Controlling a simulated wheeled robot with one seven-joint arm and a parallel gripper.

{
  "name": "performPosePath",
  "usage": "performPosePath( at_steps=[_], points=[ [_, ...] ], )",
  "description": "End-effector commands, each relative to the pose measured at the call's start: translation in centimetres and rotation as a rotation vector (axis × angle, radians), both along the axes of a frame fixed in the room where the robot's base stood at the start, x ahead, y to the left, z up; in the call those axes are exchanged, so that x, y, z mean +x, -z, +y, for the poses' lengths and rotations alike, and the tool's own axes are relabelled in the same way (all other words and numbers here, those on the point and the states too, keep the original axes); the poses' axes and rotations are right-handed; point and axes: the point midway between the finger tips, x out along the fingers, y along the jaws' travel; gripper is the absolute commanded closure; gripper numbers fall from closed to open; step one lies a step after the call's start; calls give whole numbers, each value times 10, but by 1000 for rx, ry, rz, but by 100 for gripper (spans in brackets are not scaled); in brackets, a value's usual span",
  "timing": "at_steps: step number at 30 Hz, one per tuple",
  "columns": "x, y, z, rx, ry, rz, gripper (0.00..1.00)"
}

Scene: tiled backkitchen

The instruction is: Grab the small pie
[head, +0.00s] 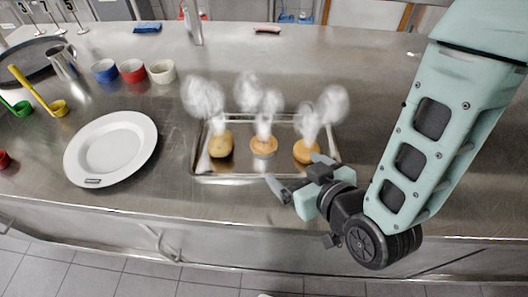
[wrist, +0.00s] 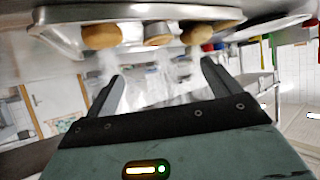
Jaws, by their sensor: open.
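The small pie (head: 263,147) appears to be the middle of three baked-looking items on a metal tray (head: 262,178); it has a pale, cup-like side and a browner top. It also shows in the upside-down wrist view (wrist: 158,40), between the other two. My gripper (head: 297,173) is open and empty at the tray's front right edge, near the right-hand round item. In the wrist view the fingers (wrist: 162,72) are apart, with the tray beyond their tips. White steam rises from all three items.
A brown oval item (head: 220,146) and a round golden item (head: 307,152) flank the pie closely. A white plate (head: 110,147) lies left of the tray. Blue, red and cream cups (head: 133,71) stand behind the plate.

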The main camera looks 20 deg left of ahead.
Motion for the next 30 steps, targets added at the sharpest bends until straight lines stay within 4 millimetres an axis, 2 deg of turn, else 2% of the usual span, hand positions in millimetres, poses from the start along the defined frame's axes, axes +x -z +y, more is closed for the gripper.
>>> performPosePath(
  at_steps=[2,15,24,30],
  points=[
    [2,5,2,2,1,-2,11],
    [50,37,53,0,2,2,11],
    [63,48,67,0,1,1,11],
    [82,57,81,-1,2,1,11]
  ],
)
